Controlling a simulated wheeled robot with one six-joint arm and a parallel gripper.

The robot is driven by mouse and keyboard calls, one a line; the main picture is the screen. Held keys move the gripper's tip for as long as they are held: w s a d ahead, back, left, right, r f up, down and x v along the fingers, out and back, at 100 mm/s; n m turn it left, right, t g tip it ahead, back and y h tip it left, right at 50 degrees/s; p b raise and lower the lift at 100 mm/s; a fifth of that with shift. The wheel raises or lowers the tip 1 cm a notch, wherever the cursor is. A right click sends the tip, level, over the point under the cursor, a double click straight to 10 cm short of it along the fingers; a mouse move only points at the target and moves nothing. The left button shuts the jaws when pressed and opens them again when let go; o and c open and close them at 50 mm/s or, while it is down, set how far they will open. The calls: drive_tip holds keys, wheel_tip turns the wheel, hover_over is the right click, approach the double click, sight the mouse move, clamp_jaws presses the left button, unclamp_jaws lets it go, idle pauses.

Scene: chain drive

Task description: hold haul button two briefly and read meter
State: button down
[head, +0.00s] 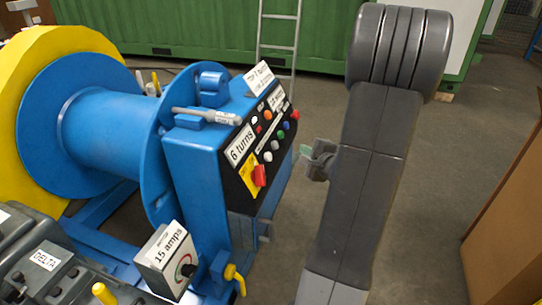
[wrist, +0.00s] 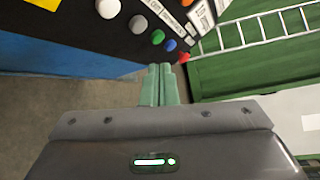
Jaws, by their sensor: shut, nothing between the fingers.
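The control panel (head: 250,150) on the blue winch carries a row of round buttons. In the wrist view they run white (wrist: 108,8), grey (wrist: 138,24), green (wrist: 157,38), blue (wrist: 170,45) and red (wrist: 184,58). Their small labels are too blurred to tell which is haul button two. A meter box (head: 165,257) marked "15 amps" has a dial at the lower left. My gripper (head: 303,150) is shut and empty, right of the panel and apparently apart from it. In the wrist view its fingertips (wrist: 160,68) appear just below the green and blue buttons.
A "6 turns" sign (head: 241,145) and a red switch (head: 259,176) are on the panel. A yellow lever (head: 235,275) stands below. A ladder (head: 279,45) leans at the green container (head: 190,25). Open floor lies right of the winch.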

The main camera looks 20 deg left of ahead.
sight(268, 157)
drive_tip(key=shift+f, duration=0.1)
drive_tip(key=a+f+b, duration=0.3)
drive_tip(key=a+b, duration=0.1)
drive_tip(key=a, duration=0.4)
drive_tip(key=shift+f, duration=0.4)
drive_tip(key=shift+w, duration=0.1)
drive_tip(key=shift+a+f+b, duration=0.25)
drive_tip(key=shift+b, duration=0.6)
idle(1.0)
drive_tip(key=shift+r, duration=0.1)
